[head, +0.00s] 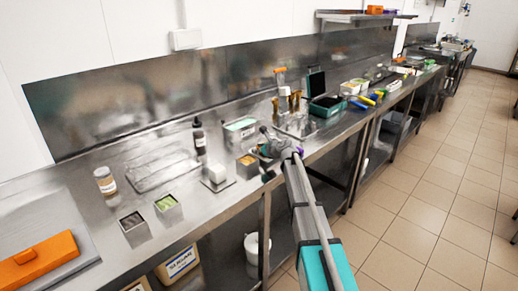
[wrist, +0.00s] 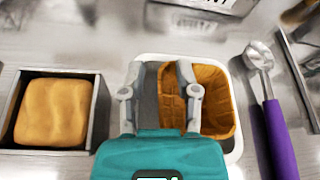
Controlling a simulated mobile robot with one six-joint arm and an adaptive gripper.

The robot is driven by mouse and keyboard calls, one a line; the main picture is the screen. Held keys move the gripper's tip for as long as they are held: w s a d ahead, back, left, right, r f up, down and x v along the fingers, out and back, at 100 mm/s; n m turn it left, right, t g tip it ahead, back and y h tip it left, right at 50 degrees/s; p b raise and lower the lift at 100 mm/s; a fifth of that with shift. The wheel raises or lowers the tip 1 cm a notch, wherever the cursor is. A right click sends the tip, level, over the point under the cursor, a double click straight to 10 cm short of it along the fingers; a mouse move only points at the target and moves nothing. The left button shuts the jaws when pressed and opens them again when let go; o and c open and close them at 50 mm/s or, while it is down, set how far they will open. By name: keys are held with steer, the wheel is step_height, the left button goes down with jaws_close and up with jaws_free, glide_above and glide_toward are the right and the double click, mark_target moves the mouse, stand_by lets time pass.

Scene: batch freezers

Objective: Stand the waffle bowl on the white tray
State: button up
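The waffle bowl (wrist: 215,97) is brown with a ribbed inside, open side up in the wrist view. It sits over the small white tray (wrist: 235,152), whose rim shows above and to the right of it. My gripper (wrist: 168,85) has its fingers on either side of the bowl's left wall, the right finger inside the bowl. Whether the bowl's base touches the tray is hidden. In the head view my gripper (head: 266,146) is over the counter and largely covers bowl and tray.
A square metal tin with a tan filling (wrist: 57,112) stands close left of the tray. A scoop with a purple handle (wrist: 278,140) lies close on the right. A dark bottle (head: 199,138) and a boxed tub (head: 239,130) stand behind on the steel counter (head: 95,160).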

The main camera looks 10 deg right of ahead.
steer(key=shift+r, duration=0.15)
steer(key=shift+s+r, duration=0.1)
steer(key=shift+s, duration=0.05)
steer(key=p+v, duration=0.4)
steer(key=v, duration=0.7)
steer(key=shift+s+d+r, duration=0.1)
steer(key=shift+s+d, duration=0.05)
steer(key=shift+s, duration=0.1)
stand_by(0.6)
steer(key=s+a+f+n+g, duration=0.4)
steer(key=s+a+f+n, duration=0.1)
steer(key=s+n, duration=0.35)
steer(key=s+f+n+g+h, duration=0.3)
steer(key=s+n, duration=0.6)
steer(key=s, duration=0.4)
steer(key=s+f+n+g+h, duration=0.4)
steer(key=s+n, duration=0.5)
steer(key=s, duration=0.4)
steer(key=shift+s+d+g, duration=0.3)
steer(key=shift+g, duration=0.1)
